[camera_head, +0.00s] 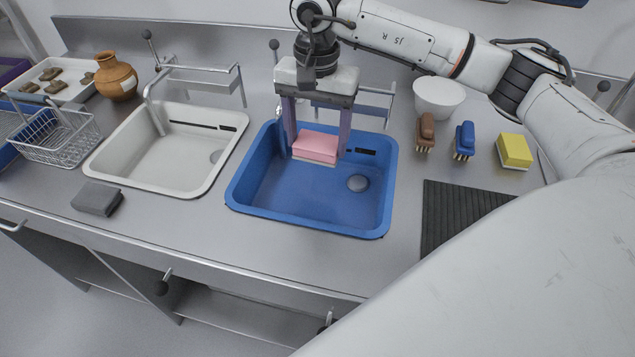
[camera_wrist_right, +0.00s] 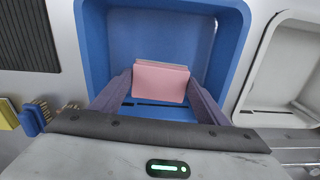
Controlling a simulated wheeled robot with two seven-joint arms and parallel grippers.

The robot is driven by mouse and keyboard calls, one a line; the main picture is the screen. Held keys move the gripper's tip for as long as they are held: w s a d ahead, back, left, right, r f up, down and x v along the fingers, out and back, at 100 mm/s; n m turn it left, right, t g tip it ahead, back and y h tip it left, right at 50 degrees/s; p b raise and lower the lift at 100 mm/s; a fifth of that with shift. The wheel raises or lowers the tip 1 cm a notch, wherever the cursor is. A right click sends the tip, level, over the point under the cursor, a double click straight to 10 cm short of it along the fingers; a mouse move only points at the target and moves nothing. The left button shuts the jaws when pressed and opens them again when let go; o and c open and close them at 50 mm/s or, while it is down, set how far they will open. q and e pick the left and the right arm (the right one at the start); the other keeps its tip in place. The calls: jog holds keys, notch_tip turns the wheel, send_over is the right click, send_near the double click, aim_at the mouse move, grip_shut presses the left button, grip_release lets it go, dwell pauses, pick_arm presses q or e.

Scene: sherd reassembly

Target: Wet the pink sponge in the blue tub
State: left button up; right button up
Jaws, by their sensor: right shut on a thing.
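The pink sponge (camera_head: 317,146) is a small block with a paler lower layer. My right gripper (camera_head: 318,142) points down over the blue tub (camera_head: 251,190) and is shut on the sponge, one finger at each side. The sponge is at the far part of the tub, near the back wall; I cannot tell whether it touches the tub floor. In the right wrist view the sponge (camera_wrist_right: 160,82) sits between the two fingers (camera_wrist_right: 160,92) with the blue tub (camera_wrist_right: 97,50) around it. No water shows clearly in the tub. My left gripper is not in view.
A white basin (camera_head: 112,158) is left of the tub, with a grey block (camera_head: 97,198) in front. Right of the tub are a white bowl (camera_head: 439,95), a brown brush (camera_head: 425,132), a blue brush (camera_head: 464,140), a yellow sponge (camera_head: 514,151) and a black ribbed mat (camera_head: 455,210).

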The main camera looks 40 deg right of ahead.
aim_at(317, 143)
jog(key=shift+r, duration=0.1)
dwell(0.4)
jog(key=shift+r+p, duration=1.3)
jog(key=shift+r, duration=0.7)
jog(key=shift+f, duration=0.1)
